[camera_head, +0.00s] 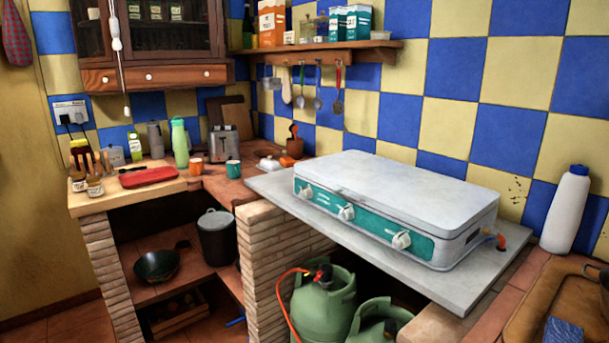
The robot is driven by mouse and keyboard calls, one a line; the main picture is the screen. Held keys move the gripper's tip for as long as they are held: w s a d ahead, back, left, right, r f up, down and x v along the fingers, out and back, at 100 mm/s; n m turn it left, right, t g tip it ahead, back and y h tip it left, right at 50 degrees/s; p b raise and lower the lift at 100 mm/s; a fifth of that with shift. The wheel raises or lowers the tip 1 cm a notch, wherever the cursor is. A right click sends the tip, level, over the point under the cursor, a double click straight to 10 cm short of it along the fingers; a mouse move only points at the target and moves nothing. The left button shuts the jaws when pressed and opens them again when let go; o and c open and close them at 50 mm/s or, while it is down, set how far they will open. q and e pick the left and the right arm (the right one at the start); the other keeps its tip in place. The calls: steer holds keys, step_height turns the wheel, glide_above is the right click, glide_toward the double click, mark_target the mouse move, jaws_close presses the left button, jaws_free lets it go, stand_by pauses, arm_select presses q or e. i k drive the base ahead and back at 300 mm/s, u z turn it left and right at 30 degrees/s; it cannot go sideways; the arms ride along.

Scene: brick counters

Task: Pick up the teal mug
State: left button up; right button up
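The teal mug (233,169) stands upright on the brown tiled counter in the corner, to the left of the stove. An orange mug (196,166) stands to its left, a little apart. A silver toaster (223,143) is right behind the teal mug. Neither of my grippers shows in the head view.
A white stove (400,200) with a teal front sits on a grey slab (268,183) at the right. A butter dish (269,163) stands right of the mug. A green bottle (180,143) and a red tray (147,177) are to the left. Green gas bottles (322,312) stand below.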

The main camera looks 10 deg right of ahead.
mark_target(233, 166)
steer(key=u, duration=0.65)
steer(key=i, duration=0.6)
steer(key=u, duration=0.9)
steer(key=i, duration=1.25)
steer(key=z, duration=0.3)
